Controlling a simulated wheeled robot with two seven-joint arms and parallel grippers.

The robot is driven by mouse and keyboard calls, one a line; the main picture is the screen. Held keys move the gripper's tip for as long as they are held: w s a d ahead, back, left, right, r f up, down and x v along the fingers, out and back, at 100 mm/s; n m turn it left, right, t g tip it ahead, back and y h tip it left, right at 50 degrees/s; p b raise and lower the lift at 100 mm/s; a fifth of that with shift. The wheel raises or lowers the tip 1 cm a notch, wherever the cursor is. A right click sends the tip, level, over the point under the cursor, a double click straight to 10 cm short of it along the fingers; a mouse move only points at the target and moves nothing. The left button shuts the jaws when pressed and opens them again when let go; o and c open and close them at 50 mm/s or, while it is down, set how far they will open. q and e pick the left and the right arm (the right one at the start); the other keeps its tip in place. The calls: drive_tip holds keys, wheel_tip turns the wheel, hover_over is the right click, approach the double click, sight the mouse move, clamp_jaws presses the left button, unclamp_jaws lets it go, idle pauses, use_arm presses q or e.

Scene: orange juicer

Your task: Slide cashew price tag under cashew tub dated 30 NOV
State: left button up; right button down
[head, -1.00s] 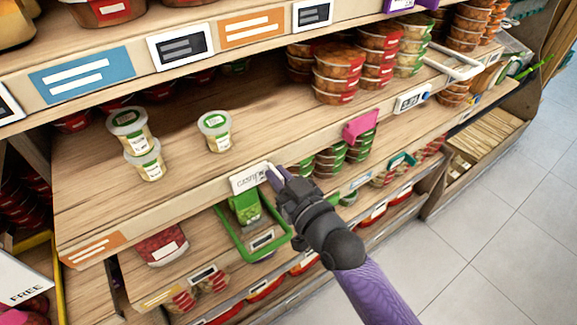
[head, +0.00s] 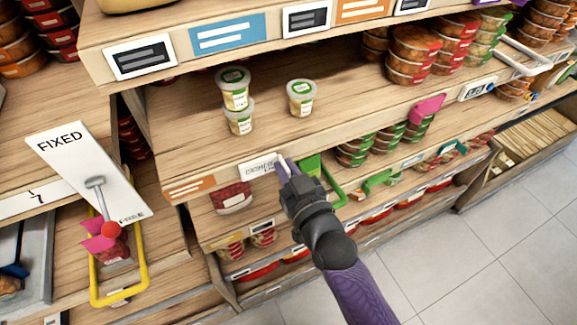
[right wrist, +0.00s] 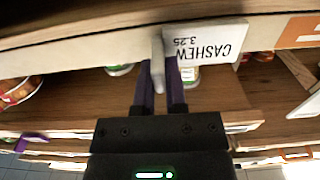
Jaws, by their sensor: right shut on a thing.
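The white cashew price tag (head: 258,166), reading CASHEW 3.25 in the right wrist view (right wrist: 212,45), is at the front edge of the middle shelf (head: 200,155). My right gripper (head: 284,168) is shut at the tag's right end in the head view; its fingertips (right wrist: 160,75) close around a pale upright piece by the tag. Two stacked tubs, an upper tub (head: 233,88) and a lower tub (head: 239,117), stand on the shelf behind. A single similar tub (head: 301,97) stands to their right. Their dates are too small to read. My left gripper is out of view.
An orange label (head: 189,187) is on the same shelf edge, left of the tag. Bare wood lies between the tubs and the edge. Red-lidded containers (head: 412,55) are stacked farther right. A white FIXED sign (head: 85,170) and yellow-framed basket (head: 143,265) are at left.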

drive_tip(key=c, duration=0.7)
unclamp_jaws()
drive_tip(key=shift+c, duration=0.2)
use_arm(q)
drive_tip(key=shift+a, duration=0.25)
use_arm(e)
drive_tip(key=shift+o, duration=0.3)
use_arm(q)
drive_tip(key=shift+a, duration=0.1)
use_arm(e)
drive_tip(key=shift+s, duration=0.1)
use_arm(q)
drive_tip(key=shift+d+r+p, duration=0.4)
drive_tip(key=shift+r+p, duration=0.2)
use_arm(e)
drive_tip(key=v, duration=0.9)
drive_tip(key=shift+s+d, duration=0.25)
drive_tip(key=shift+s, duration=0.1)
